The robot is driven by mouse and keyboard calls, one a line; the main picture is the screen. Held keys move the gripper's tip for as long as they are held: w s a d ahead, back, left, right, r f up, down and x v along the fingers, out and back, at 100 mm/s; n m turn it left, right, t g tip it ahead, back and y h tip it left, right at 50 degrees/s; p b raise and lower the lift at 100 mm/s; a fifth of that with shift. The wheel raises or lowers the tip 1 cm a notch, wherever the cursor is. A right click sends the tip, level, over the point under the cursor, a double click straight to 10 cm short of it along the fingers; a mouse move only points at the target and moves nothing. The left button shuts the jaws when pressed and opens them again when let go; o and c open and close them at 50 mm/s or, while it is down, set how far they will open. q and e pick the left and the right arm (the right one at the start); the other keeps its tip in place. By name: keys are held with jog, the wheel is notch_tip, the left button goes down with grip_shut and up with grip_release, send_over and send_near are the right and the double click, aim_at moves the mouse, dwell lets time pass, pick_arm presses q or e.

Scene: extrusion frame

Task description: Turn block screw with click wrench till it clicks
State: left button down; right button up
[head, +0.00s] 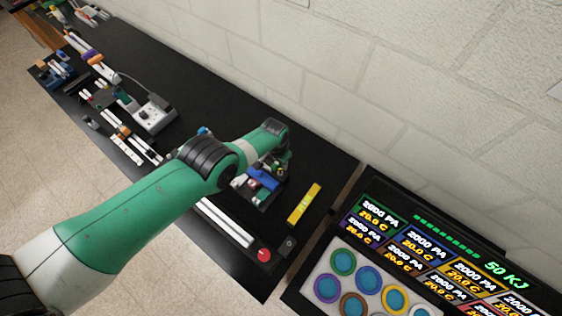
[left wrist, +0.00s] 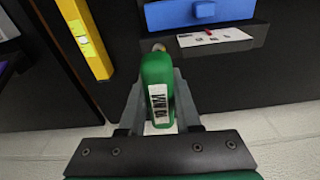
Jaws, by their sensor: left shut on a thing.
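My left gripper (left wrist: 160,88) is shut on a green tool handle with a white label (left wrist: 158,102); it looks like the click wrench. A small metal end (left wrist: 158,47) shows at its far tip, by the edge of a dark block. In the head view my left gripper (head: 281,163) hangs beside a dark stand with a blue part (head: 263,179). The blue part (left wrist: 205,12) is at the top of the left wrist view, above a white printed card (left wrist: 215,37). I cannot make out the block screw. My right gripper is not in view.
A yellow spirit level (head: 305,204) lies right of the stand on the black table (head: 325,165). White bars (head: 226,222) and a red button (head: 264,255) are at the front. A lit display panel (head: 440,250) stands at right. Several tools and fixtures fill the far left.

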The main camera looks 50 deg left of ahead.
pick_arm(q)
jog(key=shift+r+p, duration=1.5)
notch_tip(320, 180, up, 3)
jog(key=p, duration=0.3)
jog(key=shift+r, duration=0.1)
